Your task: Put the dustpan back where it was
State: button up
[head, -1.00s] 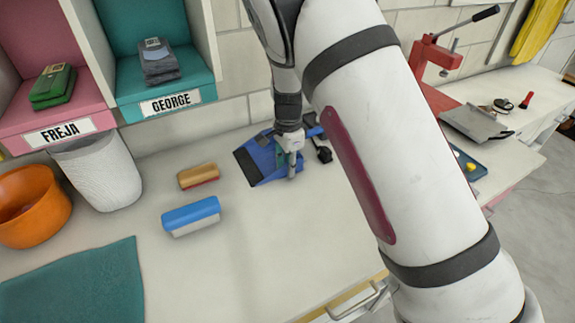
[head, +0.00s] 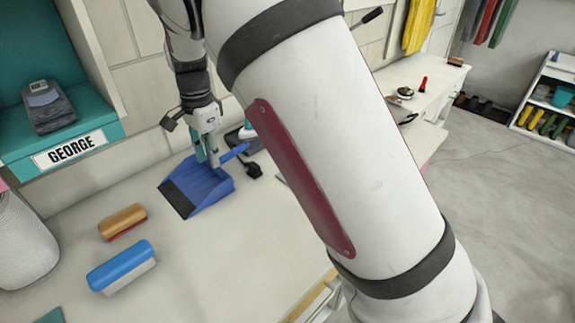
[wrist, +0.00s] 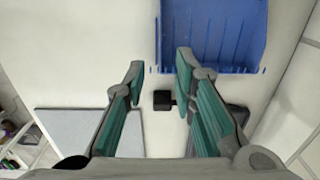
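The blue dustpan (head: 198,188) lies on the pale counter in the head view, with its dark front edge toward the lower left. My gripper (head: 209,162) is above the dustpan's handle end in the head view. In the wrist view my gripper (wrist: 159,66) has its two fingers apart with nothing held between them. The dustpan (wrist: 212,38) shows there at the top, beyond and beside the right finger. The wrist view does not show the handle clearly.
A wooden-backed brush (head: 122,222) and a blue-backed brush (head: 122,266) lie on the counter left of the dustpan. A black object (head: 251,170) lies close by the handle. The GEORGE cubby (head: 72,150) is at upper left.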

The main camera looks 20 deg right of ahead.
jog(key=s+d+r+n+t+y, duration=0.2)
jog(key=s+d+r+n, duration=0.55)
jog(key=s+r, duration=0.65)
jog(key=s+d+n+t+h, duration=0.1)
jog(key=s+d+n, duration=0.2)
jog(key=s, duration=0.6)
jog(key=s+d+n+t+h, duration=0.1)
jog(key=s+d+n, duration=0.2)
jog(key=s, duration=0.6)
jog(key=shift+d+r+t, duration=0.15)
jog(key=shift+d+t, duration=0.15)
jog(key=shift+d, duration=0.3)
